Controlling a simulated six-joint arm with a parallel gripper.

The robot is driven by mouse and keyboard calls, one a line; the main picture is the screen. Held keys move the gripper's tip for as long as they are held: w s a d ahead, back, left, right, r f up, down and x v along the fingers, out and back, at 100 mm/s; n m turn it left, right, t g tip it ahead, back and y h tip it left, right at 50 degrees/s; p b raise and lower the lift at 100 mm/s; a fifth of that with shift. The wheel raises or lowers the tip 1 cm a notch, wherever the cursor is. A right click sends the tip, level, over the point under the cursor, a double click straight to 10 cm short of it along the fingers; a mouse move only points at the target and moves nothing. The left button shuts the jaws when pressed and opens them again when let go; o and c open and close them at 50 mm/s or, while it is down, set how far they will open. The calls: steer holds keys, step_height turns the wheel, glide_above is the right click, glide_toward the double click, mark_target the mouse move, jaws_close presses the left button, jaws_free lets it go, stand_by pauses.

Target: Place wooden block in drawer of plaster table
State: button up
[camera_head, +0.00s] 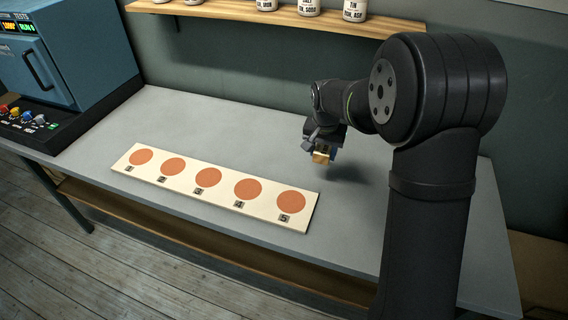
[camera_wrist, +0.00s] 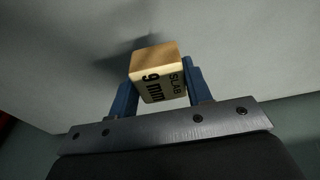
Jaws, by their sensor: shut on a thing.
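A small wooden block (camera_wrist: 158,80) is between the two blue fingers of my gripper (camera_wrist: 160,88) in the wrist view. Its face is marked "SLAB 9 mm". My gripper is shut on it. In the head view, my gripper (camera_head: 321,150) holds the block (camera_head: 320,158) above the grey table (camera_head: 385,215), right of the middle, with a shadow on the surface below. The block appears clear of the tabletop. I cannot make out a drawer in either view; a wooden-coloured shelf or panel (camera_head: 190,242) runs below the table's front edge.
A cream board (camera_head: 222,206) with several numbered orange discs lies on the table, left of my gripper. A blue kiln-like box (camera_head: 60,60) with a control panel stands at the far left. A wall shelf (camera_head: 270,16) with jars is behind. Table room is free around the board.

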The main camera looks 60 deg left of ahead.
glide_above(293, 172)
steer(key=f, duration=0.5)
steer(key=shift+s+d+f, duration=0.15)
steer(key=shift+d+f, duration=0.1)
steer(key=shift+f, duration=2)
steer(key=shift+f, duration=0.1)
steer(key=o, duration=0.6)
steer(key=shift+f, duration=0.1)
steer(key=shift+c, duration=0.2)
steer(key=o, duration=0.4)
steer(key=shift+o, duration=0.2)
step_height(293, 172, up, 11)
steer(key=s+d, duration=0.1)
steer(key=shift+r, duration=0.2)
steer(key=shift+o, duration=0.4)
steer(key=shift+s+d+r, duration=0.1)
steer(key=shift+s+r, duration=0.05)
steer(key=shift+r, duration=0.3)
